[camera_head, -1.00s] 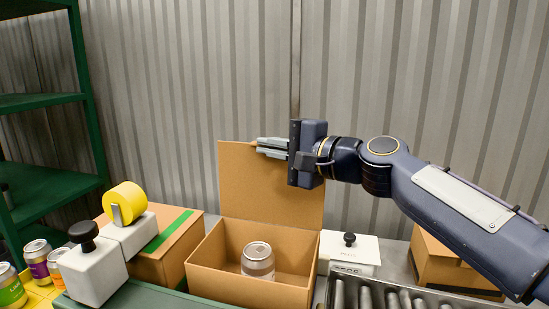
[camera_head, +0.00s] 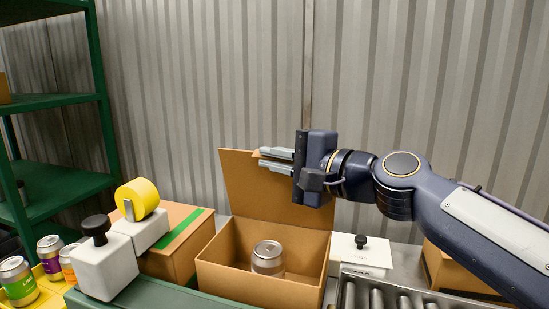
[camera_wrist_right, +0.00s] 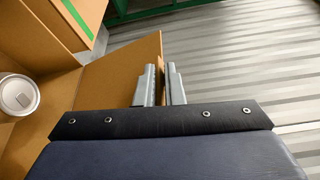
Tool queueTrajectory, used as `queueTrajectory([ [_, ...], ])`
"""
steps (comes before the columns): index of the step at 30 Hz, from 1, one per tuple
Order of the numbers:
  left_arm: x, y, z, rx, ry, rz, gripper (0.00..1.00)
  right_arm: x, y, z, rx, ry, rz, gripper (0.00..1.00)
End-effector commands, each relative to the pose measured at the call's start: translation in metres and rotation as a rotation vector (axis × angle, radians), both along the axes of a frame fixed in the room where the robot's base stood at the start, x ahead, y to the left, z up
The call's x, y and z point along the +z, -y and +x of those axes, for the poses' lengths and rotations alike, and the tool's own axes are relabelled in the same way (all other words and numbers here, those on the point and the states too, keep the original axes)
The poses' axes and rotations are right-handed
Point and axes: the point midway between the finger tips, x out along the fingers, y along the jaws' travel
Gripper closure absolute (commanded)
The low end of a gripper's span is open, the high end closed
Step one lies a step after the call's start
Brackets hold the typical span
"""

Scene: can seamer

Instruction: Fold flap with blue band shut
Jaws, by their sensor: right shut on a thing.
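A brown cardboard box (camera_head: 262,290) stands open on the bench with a metal can (camera_head: 267,257) inside. Its tall back flap (camera_head: 255,190) stands up, and I see no blue band on its visible face. My right gripper (camera_head: 276,160) is shut on the upper part of this flap, with one finger on each side of it. The right wrist view shows the flap (camera_wrist_right: 118,85) with its edge between the two fingers (camera_wrist_right: 160,85). The can also shows there (camera_wrist_right: 18,94). The gripper and wrist hide the flap's upper right corner. My left gripper is not in view.
A closed box with green tape (camera_head: 178,250) and a white tape dispenser with yellow tape (camera_head: 138,212) stand left. A white block with a black knob (camera_head: 360,253) and a roller conveyor (camera_head: 385,300) are right. A green shelf (camera_head: 50,102) stands far left.

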Motion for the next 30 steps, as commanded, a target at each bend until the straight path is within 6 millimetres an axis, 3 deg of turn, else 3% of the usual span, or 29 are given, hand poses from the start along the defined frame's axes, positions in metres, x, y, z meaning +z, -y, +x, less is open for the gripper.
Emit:
queueTrajectory([
  [1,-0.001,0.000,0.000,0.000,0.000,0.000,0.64,-0.010,0.000,0.003,0.000,-0.017,-0.011,1.00],
  [2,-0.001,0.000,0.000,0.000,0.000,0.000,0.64,-0.010,0.000,0.003,0.000,-0.017,-0.011,0.88],
  [3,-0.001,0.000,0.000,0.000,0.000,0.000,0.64,-0.010,0.000,0.003,0.000,-0.017,-0.010,0.82],
  [6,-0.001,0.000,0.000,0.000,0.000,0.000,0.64,-0.009,0.000,0.003,0.000,-0.015,-0.009,0.74],
  [19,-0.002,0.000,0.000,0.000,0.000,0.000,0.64,-0.005,0.004,-0.002,-0.001,-0.007,-0.005,0.74],
  [30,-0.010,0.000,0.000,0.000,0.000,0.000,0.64,-0.002,0.051,-0.037,-0.003,-0.007,-0.005,0.74],
])
